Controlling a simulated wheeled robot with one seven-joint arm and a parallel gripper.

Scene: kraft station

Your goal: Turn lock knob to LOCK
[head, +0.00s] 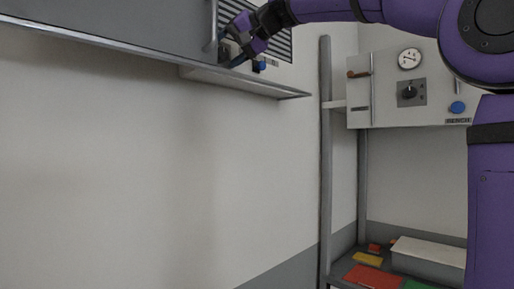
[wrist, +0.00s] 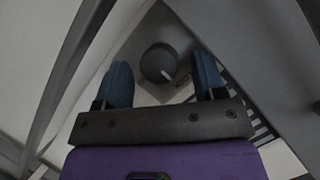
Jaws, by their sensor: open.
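A round dark knob (wrist: 156,62) with a short white mark shows in the wrist view, on a lighter grey plate. The mark points toward the picture's lower right. My gripper (wrist: 162,74) is open, with one blue finger on each side of the knob; I cannot tell whether either touches it. In the head view my gripper (head: 234,51) is at the front of the grey wall unit (head: 140,30), between its handle and a blue button. There it largely hides the knob. I cannot read any lock label.
An upright handle (head: 213,24) stands close left of my gripper, and a blue button (head: 262,66) close right. A ledge (head: 240,86) runs below. On the right, another panel (head: 385,112) has a gauge, a black knob (head: 408,92) and a blue button.

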